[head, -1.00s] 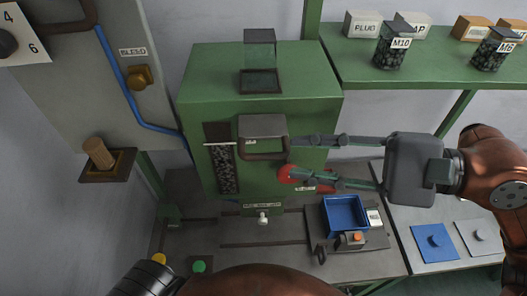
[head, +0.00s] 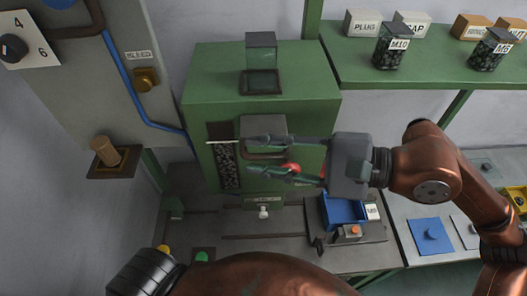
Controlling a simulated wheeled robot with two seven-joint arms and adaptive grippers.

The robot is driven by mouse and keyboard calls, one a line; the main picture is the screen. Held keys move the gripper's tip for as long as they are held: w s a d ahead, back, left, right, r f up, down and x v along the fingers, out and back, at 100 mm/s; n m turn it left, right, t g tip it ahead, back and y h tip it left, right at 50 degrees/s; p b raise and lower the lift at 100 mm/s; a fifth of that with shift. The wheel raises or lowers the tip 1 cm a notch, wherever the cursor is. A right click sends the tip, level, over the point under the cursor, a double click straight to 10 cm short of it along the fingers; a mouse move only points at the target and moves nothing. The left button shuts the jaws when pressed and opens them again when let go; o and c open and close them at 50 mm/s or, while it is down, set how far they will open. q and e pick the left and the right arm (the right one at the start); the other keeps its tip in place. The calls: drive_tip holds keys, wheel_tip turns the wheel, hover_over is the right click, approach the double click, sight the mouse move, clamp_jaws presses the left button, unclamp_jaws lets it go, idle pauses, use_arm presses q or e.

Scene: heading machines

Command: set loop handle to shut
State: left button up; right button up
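The loop handle (head: 261,155) is a dark bar below a grey flap (head: 264,125) on the front of the green machine (head: 215,95). My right gripper (head: 249,156) reaches in from the right, its two long fingers spread apart. In the picture one finger passes above the loop bar, across the flap, and the other below it. The bar shows between the fingers and part of it is hidden. I cannot tell whether either finger touches it.
A red knob (head: 291,167) sits partly behind the lower finger. A dark sight strip (head: 226,165) is left of the handle. A blue bin (head: 342,211) stands on the bench below. A green shelf (head: 440,75) with jars is at the upper right.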

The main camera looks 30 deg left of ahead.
clamp_jaws()
drive_tip(key=shift+f, duration=0.1)
idle(0.4)
